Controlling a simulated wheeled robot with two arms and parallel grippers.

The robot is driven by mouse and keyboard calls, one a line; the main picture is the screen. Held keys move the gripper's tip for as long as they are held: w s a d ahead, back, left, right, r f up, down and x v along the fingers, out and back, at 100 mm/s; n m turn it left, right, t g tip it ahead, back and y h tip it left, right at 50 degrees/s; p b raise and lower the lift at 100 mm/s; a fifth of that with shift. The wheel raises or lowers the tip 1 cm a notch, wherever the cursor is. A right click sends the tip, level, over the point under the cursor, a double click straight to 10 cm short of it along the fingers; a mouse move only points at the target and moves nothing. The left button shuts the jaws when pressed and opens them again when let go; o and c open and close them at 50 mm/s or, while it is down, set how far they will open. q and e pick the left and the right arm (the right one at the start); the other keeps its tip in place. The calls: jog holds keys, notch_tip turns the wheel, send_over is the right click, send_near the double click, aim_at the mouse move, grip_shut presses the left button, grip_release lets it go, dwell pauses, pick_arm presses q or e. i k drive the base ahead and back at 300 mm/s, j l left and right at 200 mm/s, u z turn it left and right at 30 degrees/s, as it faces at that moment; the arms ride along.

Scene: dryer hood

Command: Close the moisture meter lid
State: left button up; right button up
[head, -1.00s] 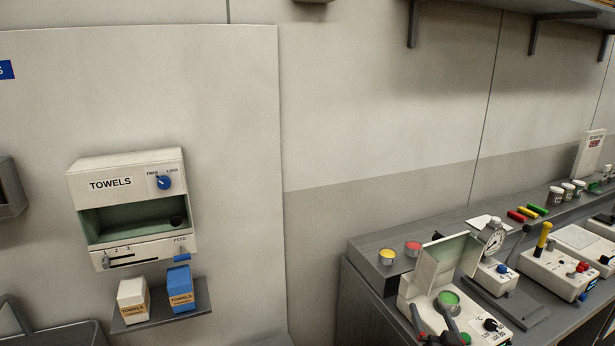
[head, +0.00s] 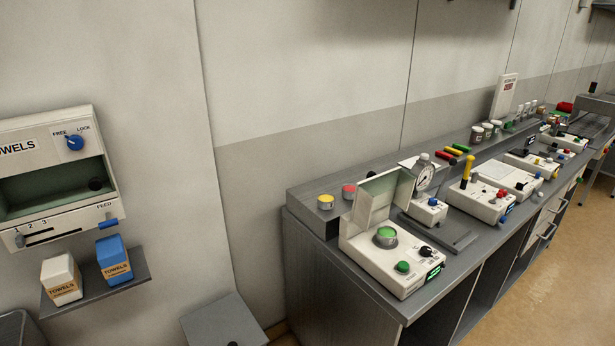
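A white bench instrument (head: 385,262) with a raised lid (head: 378,200) stands at the near left end of the counter; it looks like the moisture meter, though I cannot read its name. The lid stands open and tilted up at the back. Below it is a round grey cup with a green top (head: 386,236). A green button (head: 403,267), a black knob (head: 427,251) and a small green display (head: 433,273) are on its front right. Neither of my grippers is in view.
The grey counter (head: 372,285) runs to the back right with several other instruments, including a dial gauge (head: 424,177) beside the lid. A towel dispenser (head: 55,175) hangs at left. A grey box (head: 225,322) stands low by the wall. Open floor (head: 560,270) lies at right.

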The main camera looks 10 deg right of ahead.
aim_at(396, 186)
jog(key=i+j, duration=0.15)
jog(key=i, duration=0.3)
jog(key=i+j, duration=0.1)
jog(key=i, duration=0.3)
